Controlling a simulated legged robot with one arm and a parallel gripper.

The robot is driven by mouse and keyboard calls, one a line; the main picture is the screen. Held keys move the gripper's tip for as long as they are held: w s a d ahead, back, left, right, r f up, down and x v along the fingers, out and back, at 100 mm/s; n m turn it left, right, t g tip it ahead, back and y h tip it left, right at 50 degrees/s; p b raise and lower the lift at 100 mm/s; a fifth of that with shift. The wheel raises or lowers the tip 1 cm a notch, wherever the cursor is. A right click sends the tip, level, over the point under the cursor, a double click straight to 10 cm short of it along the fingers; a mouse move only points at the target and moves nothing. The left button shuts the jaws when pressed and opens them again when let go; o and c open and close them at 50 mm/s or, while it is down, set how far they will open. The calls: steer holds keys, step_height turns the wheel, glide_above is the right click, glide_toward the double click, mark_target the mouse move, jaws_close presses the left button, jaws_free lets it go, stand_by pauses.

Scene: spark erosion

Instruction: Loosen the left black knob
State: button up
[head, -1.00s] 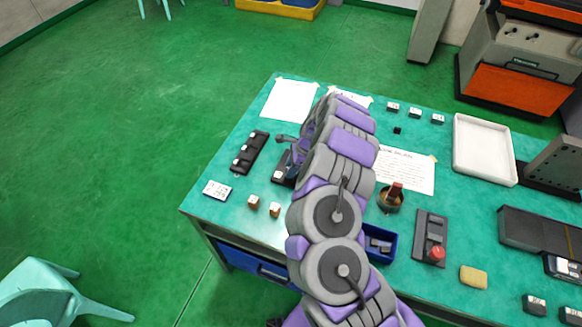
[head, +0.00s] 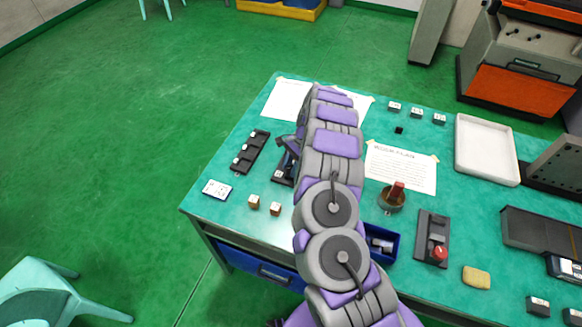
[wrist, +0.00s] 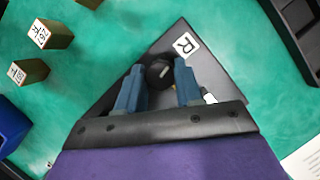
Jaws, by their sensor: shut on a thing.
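A dark device plate (wrist: 213,70) with a white label reading "R" lies on the green table. My gripper (wrist: 160,78) is shut on this knob, with one blue finger on each side. A second knob does not show, so I cannot tell if this is the left one. In the head view the plate (head: 283,172) is partly hidden behind my arm, and my fingertips and the knob cannot be made out.
Two brass blocks (head: 253,202) stand in front of the plate. A black holder (head: 250,152) with white-marked pieces lies to its left. A blue bin (head: 382,243) and a brown-handled tool in a round cup (head: 391,198) are right of my arm. Bare table (head: 225,212) shows at the near left.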

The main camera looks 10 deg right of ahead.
steer(key=n, duration=0.1)
steer(key=n+g, duration=0.1)
steer(key=n, duration=0.1)
steer(key=n+h, duration=0.1)
steer(key=shift+w+d+r+n, duration=0.1)
steer(key=shift+w+n, duration=0.2)
steer(key=n+g+h+p, duration=0.1)
steer(key=n, duration=0.2)
steer(key=shift+w+n, duration=0.1)
steer(key=shift+n, duration=0.3)
steer(key=n, duration=0.1)
steer(key=n+h+p, duration=0.1)
steer(key=n, duration=0.1)
steer(key=shift+a+g+h, duration=0.2)
steer(key=shift+g+h, duration=0.1)
steer(key=shift+a+n+h+p, duration=0.15)
steer(key=shift+n+h+p, duration=0.45)
steer(key=shift+n, duration=1.5)
steer(key=o, duration=1)
steer(key=shift+o, duration=0.2)
